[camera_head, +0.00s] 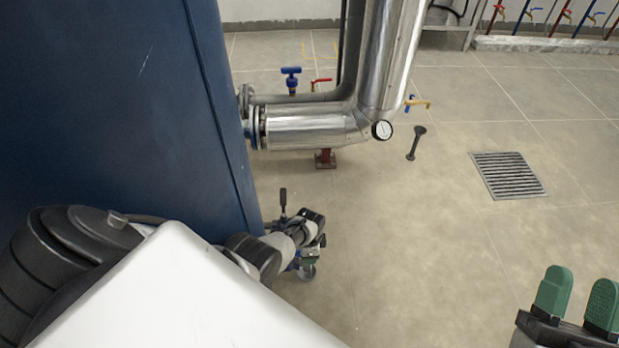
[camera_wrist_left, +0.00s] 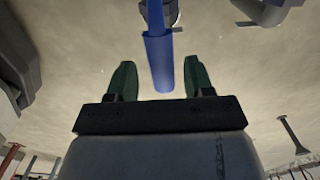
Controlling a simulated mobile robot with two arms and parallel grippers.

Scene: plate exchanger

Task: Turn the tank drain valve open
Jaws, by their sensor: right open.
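A blue lever handle (camera_wrist_left: 159,62), apparently the drain valve's, shows in the left wrist view. It reaches down from the top edge and stands between the two green fingers of my left gripper (camera_wrist_left: 159,72), with a gap on each side. My left gripper is open. In the head view my left gripper (camera_head: 310,258) is low beside the blue tank (camera_head: 150,100), mostly hidden by my wrist, and the lever cannot be made out clearly. My right gripper (camera_head: 578,300) is open and empty over bare floor at the lower right.
A floor grate (camera_head: 508,175) lies right. The middle floor is clear.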

